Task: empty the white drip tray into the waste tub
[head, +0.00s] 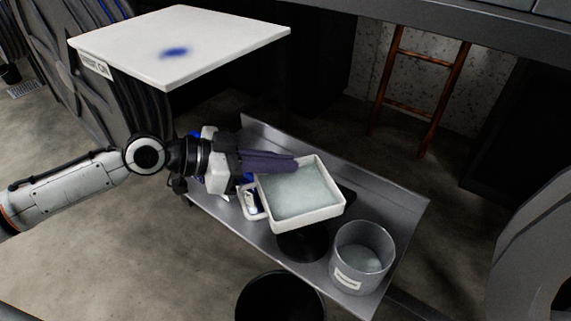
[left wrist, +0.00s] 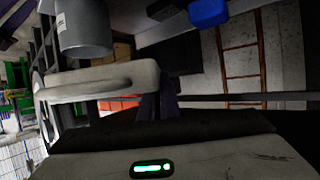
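The white drip tray (head: 342,212) is square and holds a pale, greyish-white filling; a looped handle (head: 250,204) sticks out at its left. My left gripper (head: 285,164) lies along the tray's back-left rim, its purple fingers close together and seemingly shut on that wall. In the left wrist view the fingers (left wrist: 158,106) meet the end of the white tray (left wrist: 95,82). The waste tub (head: 347,277), a grey labelled cylinder with some pale content, stands right of the tray; it also shows in the left wrist view (left wrist: 84,28). My right gripper is out of view.
A metal bench (head: 408,205) with a raised back edge carries the tub and a dark round thing (head: 303,245) under the tray. A black bin (head: 280,298) stands in front. A white table (head: 225,40) with a blue stain is behind left; a ladder (head: 430,105) leans behind.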

